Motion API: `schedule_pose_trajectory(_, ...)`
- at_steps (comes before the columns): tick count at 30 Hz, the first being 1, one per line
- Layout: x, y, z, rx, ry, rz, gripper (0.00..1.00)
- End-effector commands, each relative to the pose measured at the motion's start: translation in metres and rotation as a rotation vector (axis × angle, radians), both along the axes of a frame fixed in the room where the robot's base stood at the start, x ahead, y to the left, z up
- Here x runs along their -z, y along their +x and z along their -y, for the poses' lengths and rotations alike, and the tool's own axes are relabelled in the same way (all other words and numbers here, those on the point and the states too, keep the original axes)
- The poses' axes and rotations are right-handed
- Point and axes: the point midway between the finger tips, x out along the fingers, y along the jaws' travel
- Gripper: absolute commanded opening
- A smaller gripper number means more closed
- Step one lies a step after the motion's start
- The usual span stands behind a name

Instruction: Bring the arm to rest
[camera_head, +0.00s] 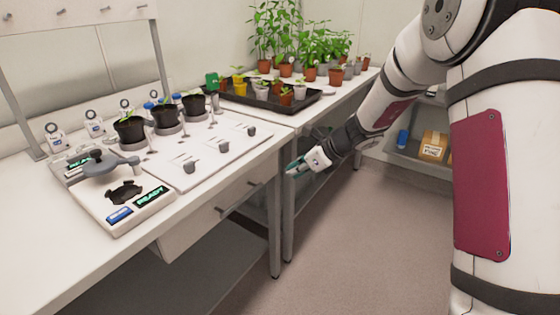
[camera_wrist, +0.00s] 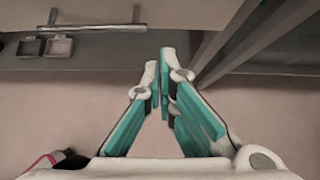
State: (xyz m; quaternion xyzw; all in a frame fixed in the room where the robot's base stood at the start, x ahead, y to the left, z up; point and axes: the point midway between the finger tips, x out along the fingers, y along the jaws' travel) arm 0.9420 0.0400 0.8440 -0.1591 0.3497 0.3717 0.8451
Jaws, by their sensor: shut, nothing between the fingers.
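My gripper (camera_head: 293,169) hangs in the air beside the front edge of the bench in the head view, at about the height of the tabletop. Its teal fingers are shut with nothing between them.
The left bench (camera_head: 262,150) carries a white board with several black pots (camera_head: 165,116) and a device with a READY display (camera_head: 152,197). A black tray (camera_head: 312,97) of potted plants stands behind. A cardboard box (camera_head: 433,147) sits on a low shelf. Floor (camera_head: 340,240) is clear.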

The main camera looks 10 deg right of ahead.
Motion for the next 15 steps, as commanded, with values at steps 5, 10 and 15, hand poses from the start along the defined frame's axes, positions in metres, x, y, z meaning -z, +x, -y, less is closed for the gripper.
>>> schedule_pose_trajectory(5, -0.040, -0.032, -0.016, -0.183, -0.087, 0.084, 0.00)
schedule_pose_trajectory(10, -0.089, -0.098, -0.037, -0.505, -0.243, 0.211, 0.00)
schedule_pose_trajectory(15, -0.122, -0.173, -0.046, -0.830, -0.404, 0.319, 0.00)
